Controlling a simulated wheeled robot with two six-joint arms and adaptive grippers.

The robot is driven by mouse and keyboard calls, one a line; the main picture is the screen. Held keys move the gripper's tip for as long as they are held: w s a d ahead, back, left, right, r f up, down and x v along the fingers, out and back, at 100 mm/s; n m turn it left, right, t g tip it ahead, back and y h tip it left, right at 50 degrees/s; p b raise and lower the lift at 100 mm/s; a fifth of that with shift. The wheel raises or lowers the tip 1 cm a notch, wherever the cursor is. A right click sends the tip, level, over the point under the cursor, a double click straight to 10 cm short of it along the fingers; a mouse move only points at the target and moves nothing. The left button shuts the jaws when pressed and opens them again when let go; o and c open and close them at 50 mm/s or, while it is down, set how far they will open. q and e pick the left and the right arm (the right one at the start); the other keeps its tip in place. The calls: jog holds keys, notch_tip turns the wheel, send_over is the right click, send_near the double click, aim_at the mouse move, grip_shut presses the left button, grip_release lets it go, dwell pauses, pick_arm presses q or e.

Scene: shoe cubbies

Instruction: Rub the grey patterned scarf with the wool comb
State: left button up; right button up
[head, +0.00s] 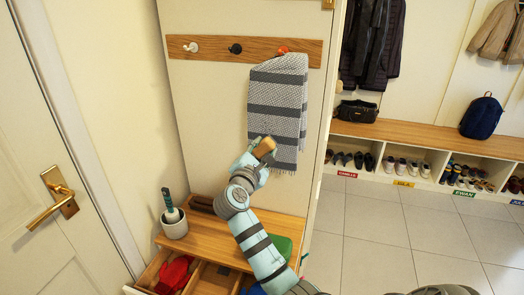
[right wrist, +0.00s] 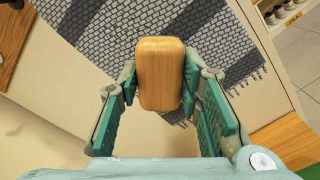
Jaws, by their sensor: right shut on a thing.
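The grey patterned scarf (head: 278,95), with dark stripes and a fringed lower edge, hangs from the red hook (head: 283,50) on the wall rack. My right gripper (head: 262,156) is shut on the wool comb (head: 264,147), which shows a light wooden body. In the right wrist view the comb (right wrist: 160,75) stands between the two green finger pads, with the scarf (right wrist: 110,55) behind it. The comb is in front of the scarf's lower left part; I cannot tell whether they touch. The comb's working face is hidden. My left gripper is not in view.
A wooden bench top (head: 212,232) with an open drawer (head: 150,270) lies below. A white cup (head: 174,224) with a brush stands on it at left. The rack (head: 215,48) also has a white and a black hook. A door (head: 50,120) is at left; open floor is at right.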

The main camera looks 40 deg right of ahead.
aim_at(269, 107)
jog(key=shift+x, duration=1.6)
notch_tip(269, 107, up, 4)
jog(key=p, duration=0.5)
notch_tip(269, 107, up, 6)
jog(key=p, duration=0.7)
jog(key=shift+w+d+r, duration=0.1)
jog(key=shift+w+r, duration=0.05)
jog(key=shift+d+p, duration=0.1)
jog(key=shift+p, duration=0.25)
